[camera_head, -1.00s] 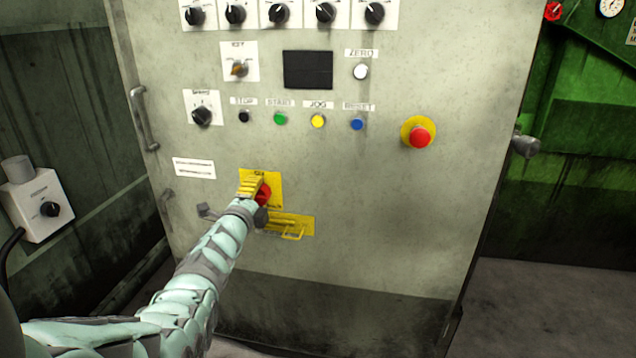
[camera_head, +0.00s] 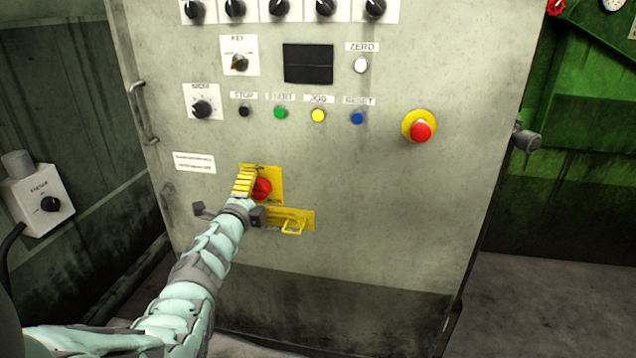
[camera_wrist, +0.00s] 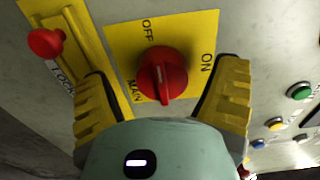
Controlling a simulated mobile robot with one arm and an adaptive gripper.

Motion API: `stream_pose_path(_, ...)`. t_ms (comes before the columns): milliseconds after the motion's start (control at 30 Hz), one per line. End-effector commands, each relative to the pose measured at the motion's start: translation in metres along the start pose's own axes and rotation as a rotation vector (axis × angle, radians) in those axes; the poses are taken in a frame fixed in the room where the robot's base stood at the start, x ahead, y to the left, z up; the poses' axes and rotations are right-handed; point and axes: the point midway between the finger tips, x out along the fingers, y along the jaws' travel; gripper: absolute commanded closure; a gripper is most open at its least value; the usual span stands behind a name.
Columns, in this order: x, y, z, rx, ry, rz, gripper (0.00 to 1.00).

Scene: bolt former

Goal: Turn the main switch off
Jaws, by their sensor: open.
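The main switch is a red rotary knob (camera_wrist: 162,75) on a yellow plate (camera_wrist: 122,38) lettered OFF, ON and MAIN. Its raised grip runs roughly up and down in the wrist view; I cannot tell which mark it points to. In the head view the knob (camera_head: 262,188) is low on the grey cabinet front. My gripper (camera_wrist: 165,79) is open, with one yellow finger on each side of the knob and visible gaps between. In the head view my gripper (camera_head: 262,198) is at the plate, and my wrist hides part of it.
A yellow LOCK plate (camera_wrist: 72,22) with a red peg (camera_wrist: 45,42) is beside the switch. Above on the cabinet (camera_head: 350,180) are coloured buttons, a red emergency stop (camera_head: 420,132) and several black knobs. A door handle (camera_head: 145,115) sticks out at the left.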

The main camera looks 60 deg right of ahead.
Motion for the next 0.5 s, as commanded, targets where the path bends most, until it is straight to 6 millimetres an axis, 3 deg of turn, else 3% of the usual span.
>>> stream_pose_path(500,-0.057,0.001,-0.005,0.004,0.010,0.003,0.13)
